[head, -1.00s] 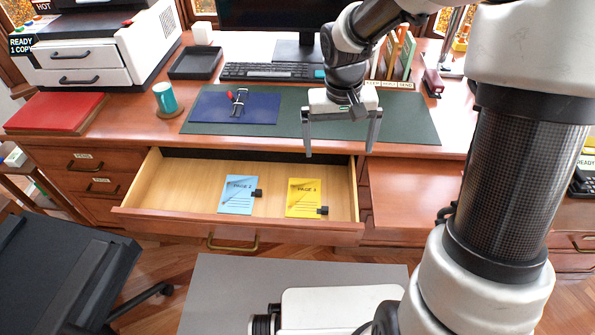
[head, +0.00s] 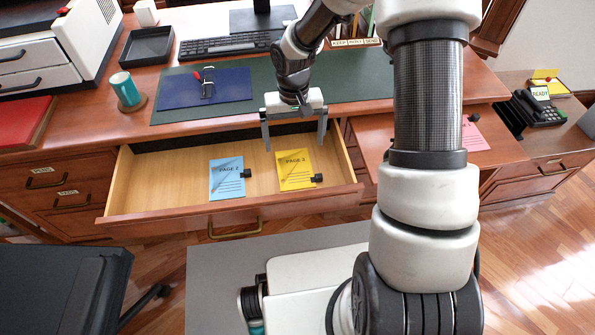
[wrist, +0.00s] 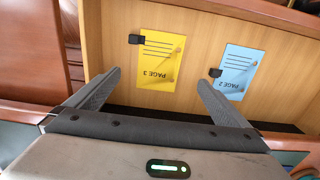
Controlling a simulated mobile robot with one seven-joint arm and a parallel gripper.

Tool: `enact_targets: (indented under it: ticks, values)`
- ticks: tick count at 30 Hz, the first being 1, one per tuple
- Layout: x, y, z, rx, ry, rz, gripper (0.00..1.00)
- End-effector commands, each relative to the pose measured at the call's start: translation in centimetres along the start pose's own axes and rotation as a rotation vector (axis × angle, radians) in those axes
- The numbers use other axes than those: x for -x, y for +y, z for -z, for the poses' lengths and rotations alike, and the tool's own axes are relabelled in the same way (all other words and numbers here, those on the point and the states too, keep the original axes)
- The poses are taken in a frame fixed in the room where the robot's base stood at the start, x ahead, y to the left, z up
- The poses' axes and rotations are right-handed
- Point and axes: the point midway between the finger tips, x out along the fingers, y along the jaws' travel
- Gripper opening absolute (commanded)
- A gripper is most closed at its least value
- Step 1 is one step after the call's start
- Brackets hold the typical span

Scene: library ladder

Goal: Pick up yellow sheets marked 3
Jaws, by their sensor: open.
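The yellow sheets (head: 293,168) lie flat in the open drawer, right of the blue sheets (head: 227,178). In the wrist view the yellow sheets (wrist: 160,72) read "PAGE 3" and carry a black clip at one corner. The blue sheets (wrist: 236,70) there read "PAGE 2" and also have a black clip. My gripper (head: 296,145) is open and empty. It hangs at the drawer's back edge, above and behind the yellow sheets. In the wrist view its fingers (wrist: 160,85) spread on either side, with the yellow sheets showing between and beyond them.
The wooden drawer (head: 150,185) is pulled out below the desk. On the desk are a green mat (head: 350,92), a blue folder (head: 180,92), a teal mug (head: 126,88) and a black keyboard (head: 225,46). A pink sheet (head: 474,136) lies on the right.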

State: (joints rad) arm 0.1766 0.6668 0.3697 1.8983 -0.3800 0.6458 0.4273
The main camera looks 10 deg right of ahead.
Motion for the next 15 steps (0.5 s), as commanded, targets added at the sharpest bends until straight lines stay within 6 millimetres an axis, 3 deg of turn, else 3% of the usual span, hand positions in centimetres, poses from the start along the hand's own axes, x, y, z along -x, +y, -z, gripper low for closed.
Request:
enact_targets:
  ticks: [1, 6, 15]
  values:
    - [-1.6, 0.0, -0.1, 0.000, -0.004, 0.001, 1.00]
    - [-4.6, 0.0, 0.0, 0.000, -0.001, 0.000, 1.00]
    - [-6.5, 0.1, 0.0, -0.001, 0.001, 0.000, 1.00]
